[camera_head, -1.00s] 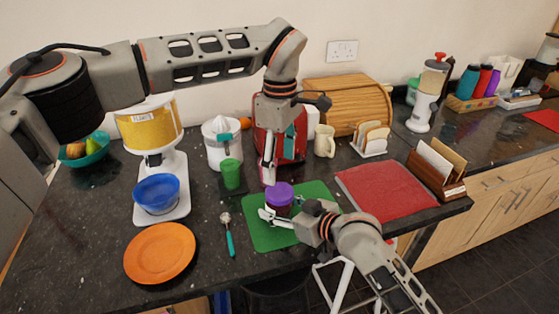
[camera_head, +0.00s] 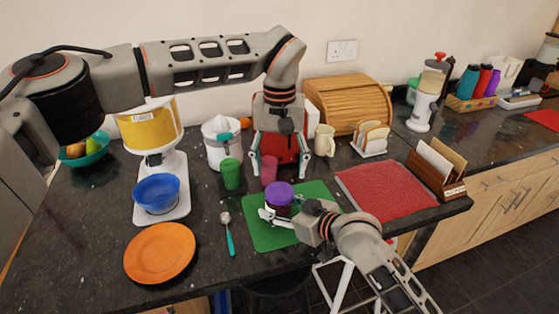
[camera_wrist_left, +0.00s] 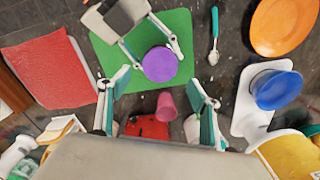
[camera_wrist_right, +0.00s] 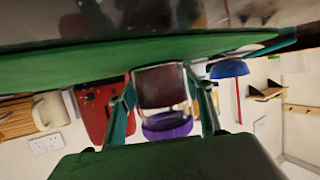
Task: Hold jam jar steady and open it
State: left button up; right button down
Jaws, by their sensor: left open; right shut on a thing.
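The jam jar (camera_head: 279,206) has a dark red body and a purple lid (camera_head: 279,190). It stands upright on the green mat (camera_head: 318,192), lid on. My right gripper (camera_head: 282,216) is shut on the jar's body from the front right; the jar also shows between its fingers in the right wrist view (camera_wrist_right: 160,88). My left gripper (camera_head: 280,172) is open and empty, pointing down above and behind the jar. In the left wrist view the lid (camera_wrist_left: 160,64) lies ahead, beyond the spread fingertips (camera_wrist_left: 160,85), not touched by them.
A pink cup (camera_head: 269,169) stands under my left gripper, close behind the jar. A green cup (camera_head: 230,174), a spoon (camera_head: 228,235) and an orange plate (camera_head: 160,252) lie to the left.

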aim_at(279, 191)
pick_arm(q)
notch_tip(279, 191, down, 7)
jog(key=shift+r, duration=0.15)
pick_arm(e)
jog(key=shift+f, duration=0.15)
